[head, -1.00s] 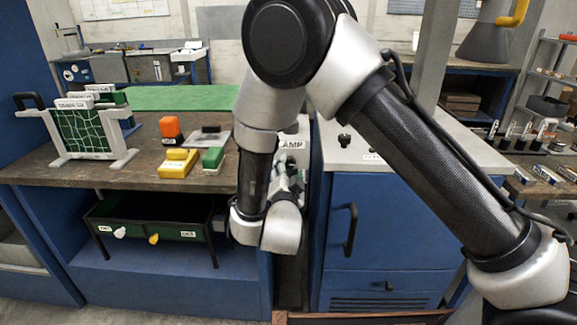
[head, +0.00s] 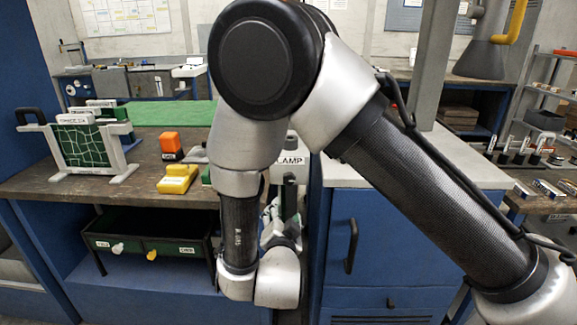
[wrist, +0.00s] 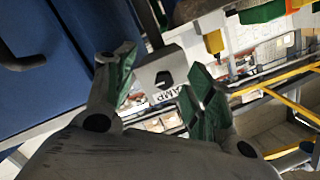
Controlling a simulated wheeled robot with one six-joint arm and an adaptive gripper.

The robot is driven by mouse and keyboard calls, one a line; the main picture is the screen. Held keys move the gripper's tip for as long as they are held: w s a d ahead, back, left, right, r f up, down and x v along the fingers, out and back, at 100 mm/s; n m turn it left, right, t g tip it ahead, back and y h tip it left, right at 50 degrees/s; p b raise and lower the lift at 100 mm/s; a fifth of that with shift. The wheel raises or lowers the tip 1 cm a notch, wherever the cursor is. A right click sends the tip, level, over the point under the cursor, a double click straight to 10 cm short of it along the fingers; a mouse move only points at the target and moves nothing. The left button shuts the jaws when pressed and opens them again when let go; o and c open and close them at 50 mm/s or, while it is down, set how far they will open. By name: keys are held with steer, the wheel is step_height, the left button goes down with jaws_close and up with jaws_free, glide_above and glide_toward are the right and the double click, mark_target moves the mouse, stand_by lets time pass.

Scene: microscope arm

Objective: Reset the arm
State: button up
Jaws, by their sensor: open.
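My arm bends down in front of the workbench in the head view, with its wrist low in the middle. In the wrist view my gripper (wrist: 160,88) is open, its two green-padded fingers spread apart with nothing between them. Beyond the fingertips stands a grey block (wrist: 163,72) with a dark opening and a label ending in "AMP". The label also shows on a light block (head: 291,160) at the bench's right end in the head view, partly behind my arm. My fingers are mostly hidden in the head view. I cannot tell whether they touch the block.
On the bench are an orange-and-black block (head: 171,146), a yellow block (head: 177,179) and a rack of green cards (head: 82,145). A blue cabinet (head: 375,235) with a dark handle stands right of my wrist, close to my arm.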

steer(key=s+a+f+n+g+y, duration=0.35)
steer(key=s+f+n+g, duration=0.35)
steer(key=f, duration=0.4)
steer(key=s+d+r+g+h, duration=0.1)
steer(key=s+d+r, duration=0.3)
steer(key=d+r, duration=0.7)
steer(key=s+d+r+g+h, duration=0.1)
steer(key=s+d+r, duration=0.3)
steer(key=d+r, duration=0.7)
steer(key=s+d+r+n+g+h, duration=0.1)
steer(key=s+d+r, duration=0.3)
steer(key=d+r, duration=0.7)
steer(key=d+g, duration=0.1)
steer(key=d, duration=0.8)
steer(key=shift+s+g, duration=0.3)
steer(key=shift+g, duration=0.1)
steer(key=shift+h, duration=0.25)
